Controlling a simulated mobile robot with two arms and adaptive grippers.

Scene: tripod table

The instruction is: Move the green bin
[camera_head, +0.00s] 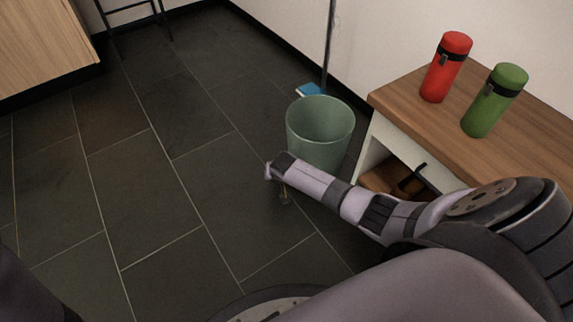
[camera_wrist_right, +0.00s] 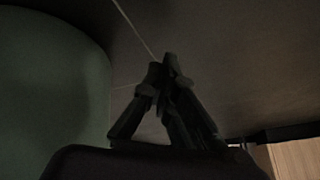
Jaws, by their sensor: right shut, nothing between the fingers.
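The green bin (camera_head: 318,138) stands upright on the dark tiled floor, left of the wooden-topped cabinet. Its open rim faces up, and my right arm hides part of its lower front. My right gripper (camera_head: 285,198) points down in front of the bin and is small and dim in the head view. In the right wrist view the fingertips of my right gripper (camera_wrist_right: 168,66) are together with nothing between them. The curved wall of the green bin (camera_wrist_right: 50,95) fills the left side there, beside the fingers and apart from them. My left gripper is not in view.
A cabinet (camera_head: 405,97) stands at the right with a red bottle (camera_head: 446,68) and a green bottle (camera_head: 494,100) on top. A dark pole (camera_head: 329,45) and a blue item (camera_head: 309,89) are behind the bin. The floor (camera_head: 150,180) at left is clear.

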